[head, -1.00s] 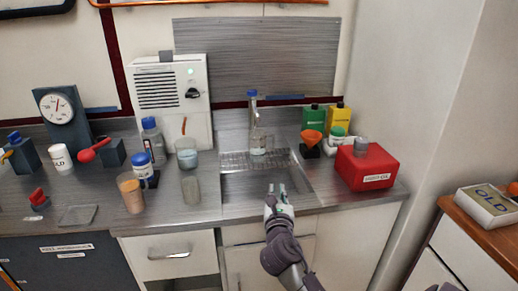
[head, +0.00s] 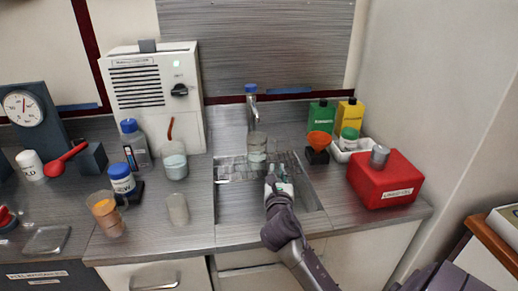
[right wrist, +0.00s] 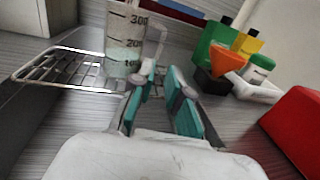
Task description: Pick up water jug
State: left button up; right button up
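The water jug, a clear graduated jug (head: 257,148) with some water in it, stands on the wire rack at the back of the sink, under the tap. In the right wrist view the jug (right wrist: 122,48) shows its markings and a pale handle on its right side. My right gripper (head: 276,180) is over the sink, in front and slightly right of the jug. In the right wrist view its teal fingers (right wrist: 168,98) are apart with nothing between them, and point toward the handle side. They look short of the jug. My left gripper is not in view.
The wire rack (right wrist: 70,72) spans the back of the sink (head: 240,204). To the right are an orange funnel (head: 321,141), green and yellow bottles and a red box (head: 385,181). To the left, several beakers and bottles stand on the counter.

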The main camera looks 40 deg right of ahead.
send_near(276, 145)
jog(key=x, duration=0.3)
jog(key=shift+w+d+f, duration=0.2)
jog(key=shift+w+f, duration=0.15)
jog(key=shift+w+d+r, duration=0.15)
jog(key=shift+w+d, duration=0.2)
jog(key=shift+w, duration=0.05)
jog(key=x, duration=0.3)
jog(key=shift+w+d+r, duration=0.1)
jog(key=shift+w+d, duration=0.15)
jog(key=shift+d, duration=0.05)
jog(key=shift+w+d, duration=0.25)
jog(key=shift+w, duration=0.05)
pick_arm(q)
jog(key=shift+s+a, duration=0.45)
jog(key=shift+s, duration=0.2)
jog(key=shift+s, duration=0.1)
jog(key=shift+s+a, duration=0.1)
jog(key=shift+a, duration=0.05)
pick_arm(e)
grip_shut()
